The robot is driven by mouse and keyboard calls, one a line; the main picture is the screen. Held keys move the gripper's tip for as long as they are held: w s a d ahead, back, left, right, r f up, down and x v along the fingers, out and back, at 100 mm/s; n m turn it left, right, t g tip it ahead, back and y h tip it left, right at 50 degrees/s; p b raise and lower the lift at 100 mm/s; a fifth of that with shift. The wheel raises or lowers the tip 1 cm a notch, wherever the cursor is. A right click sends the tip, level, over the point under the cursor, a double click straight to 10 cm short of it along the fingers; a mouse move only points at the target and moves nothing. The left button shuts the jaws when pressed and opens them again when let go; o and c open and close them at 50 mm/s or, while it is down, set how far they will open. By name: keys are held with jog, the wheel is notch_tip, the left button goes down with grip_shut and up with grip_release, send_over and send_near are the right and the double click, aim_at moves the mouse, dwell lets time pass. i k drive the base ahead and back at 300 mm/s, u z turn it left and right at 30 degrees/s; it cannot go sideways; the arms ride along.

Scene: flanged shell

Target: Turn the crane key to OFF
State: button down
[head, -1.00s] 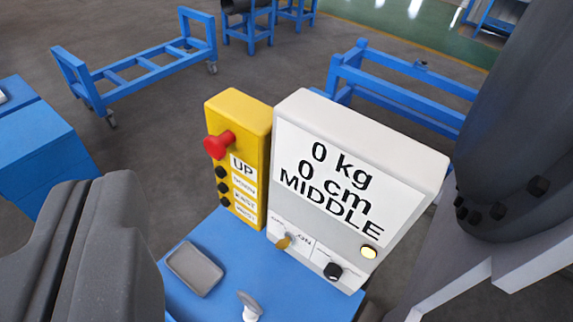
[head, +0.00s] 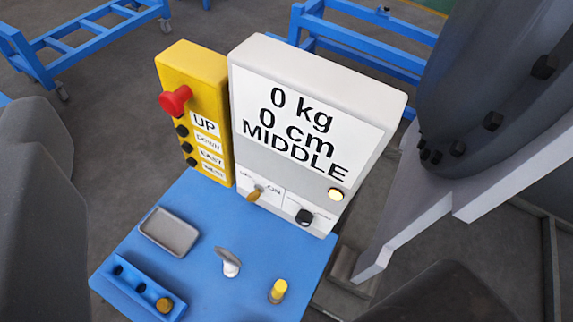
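The crane key (head: 255,193) is a small brass-coloured key in the lower left of the white display box (head: 318,68). An ON label is to its right; the label to its left is too small to read surely. The key looks tilted, but I cannot tell which label it points to. The display reads 0 kg, 0 cm, MIDDLE. Dark grey shapes at the left edge and bottom right look like parts of my arm or gripper. Nothing of mine touches the key; my fingertips cannot be made out.
A black knob (head: 304,217) and lit lamp (head: 335,195) are right of the key. A yellow button box (head: 192,75) with a red knob (head: 175,100) stands left. The blue desk holds a grey tray (head: 170,232), grey lever (head: 229,262) and yellow peg (head: 278,291). The large bolted shell (head: 480,80) is at right.

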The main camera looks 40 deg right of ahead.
aim_at(252, 197)
jog(key=k, duration=0.5)
jog(key=z, duration=1.75)
jog(key=k, duration=0.95)
jog(key=u, duration=1.1)
jog(key=i, duration=1)
